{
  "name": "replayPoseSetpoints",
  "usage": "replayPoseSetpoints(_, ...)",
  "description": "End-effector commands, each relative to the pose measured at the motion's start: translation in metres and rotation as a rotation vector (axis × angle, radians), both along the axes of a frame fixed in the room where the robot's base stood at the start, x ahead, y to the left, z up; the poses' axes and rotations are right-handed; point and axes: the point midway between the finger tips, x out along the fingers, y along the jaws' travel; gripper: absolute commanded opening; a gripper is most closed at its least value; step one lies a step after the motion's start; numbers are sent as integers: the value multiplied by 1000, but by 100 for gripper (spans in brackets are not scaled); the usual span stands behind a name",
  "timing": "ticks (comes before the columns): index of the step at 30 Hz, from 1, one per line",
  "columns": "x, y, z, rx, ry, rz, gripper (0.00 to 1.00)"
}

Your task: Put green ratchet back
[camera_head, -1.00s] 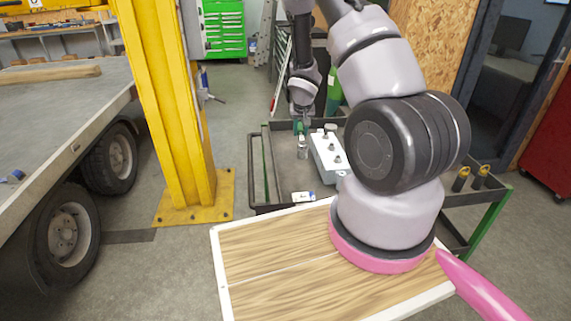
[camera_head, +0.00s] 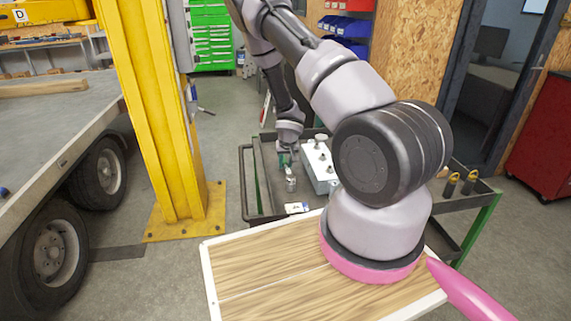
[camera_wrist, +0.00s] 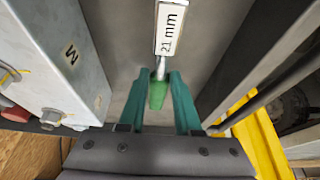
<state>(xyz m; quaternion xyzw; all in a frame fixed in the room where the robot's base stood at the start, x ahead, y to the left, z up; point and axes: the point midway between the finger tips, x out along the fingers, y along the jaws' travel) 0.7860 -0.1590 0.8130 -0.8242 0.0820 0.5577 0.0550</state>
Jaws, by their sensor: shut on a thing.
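The green ratchet (camera_wrist: 157,94) is between the teal fingers of my gripper (camera_wrist: 163,88) in the wrist view. My gripper is shut on its green handle, and a silver shaft runs forward from it. A white label reading "21 mm" (camera_wrist: 170,28) shows ahead of the shaft. In the head view my gripper (camera_head: 287,153) is over the left part of the dark cart tray (camera_head: 262,205). A silver cylindrical piece (camera_head: 291,183) hangs or stands just below it; I cannot tell whether it touches the tray.
A grey metal box with bolts (camera_head: 318,165) stands on the tray right of my gripper; its side marked "M" (camera_wrist: 72,53) is close by. A small white card (camera_head: 297,208) lies near the tray's front edge. A yellow post (camera_head: 165,130) stands to the left.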

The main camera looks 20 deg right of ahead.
Motion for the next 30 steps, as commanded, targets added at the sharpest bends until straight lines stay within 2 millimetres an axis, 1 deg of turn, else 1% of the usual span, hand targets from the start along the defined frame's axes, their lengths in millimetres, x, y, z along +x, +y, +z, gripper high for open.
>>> replayPoseSetpoints(10,1,0,-2,1,-1,0,0)
replayPoseSetpoints(11,0,0,-3,1,0,1,36)
replayPoseSetpoints(12,0,0,-3,0,-1,1,51)
replayPoseSetpoints(13,0,0,-3,0,-1,1,62)
replayPoseSetpoints(23,1,0,-2,-1,-1,1,62)
replayPoseSetpoints(26,-1,0,5,0,-2,-2,62)
replayPoseSetpoints(30,-8,2,24,2,-4,-2,62)
